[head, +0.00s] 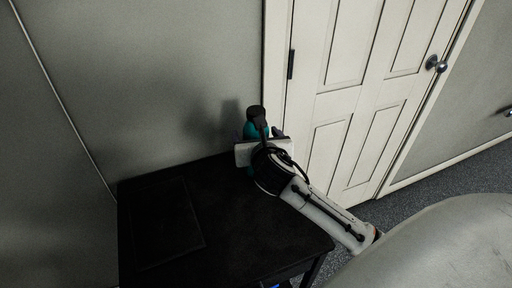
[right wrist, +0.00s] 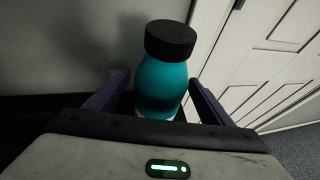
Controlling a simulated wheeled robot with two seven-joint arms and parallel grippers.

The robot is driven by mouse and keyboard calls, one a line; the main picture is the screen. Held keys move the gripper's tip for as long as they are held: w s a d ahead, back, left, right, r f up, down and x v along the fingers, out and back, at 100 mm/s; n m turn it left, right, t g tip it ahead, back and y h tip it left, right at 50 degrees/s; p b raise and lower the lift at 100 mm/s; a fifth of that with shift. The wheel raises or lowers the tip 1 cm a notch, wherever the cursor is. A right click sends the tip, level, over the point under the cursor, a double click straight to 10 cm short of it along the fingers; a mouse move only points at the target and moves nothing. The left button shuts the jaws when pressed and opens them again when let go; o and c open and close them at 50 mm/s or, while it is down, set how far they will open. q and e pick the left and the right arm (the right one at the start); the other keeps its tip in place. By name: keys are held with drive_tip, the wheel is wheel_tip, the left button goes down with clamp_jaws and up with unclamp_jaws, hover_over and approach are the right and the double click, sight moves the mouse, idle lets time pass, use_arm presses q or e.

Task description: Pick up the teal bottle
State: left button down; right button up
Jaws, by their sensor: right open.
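The teal bottle (right wrist: 161,88) has a black cap and stands upright in the right wrist view, between the two fingers of my right gripper (right wrist: 158,98). A gap shows on each side of it, so the fingers are open around it and do not visibly touch it. In the head view the teal bottle (head: 249,130) is at the back right of the black table, mostly hidden by my right gripper (head: 262,135) and wrist. Its base is hidden in both views. My left gripper is not in view.
The black table (head: 225,215) is bare apart from a flat dark panel (head: 168,222) on its left part. A grey wall (head: 170,80) stands close behind it. A white door (head: 345,100) with a round knob is at the right.

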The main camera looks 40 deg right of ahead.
drive_tip(key=c, duration=1.2)
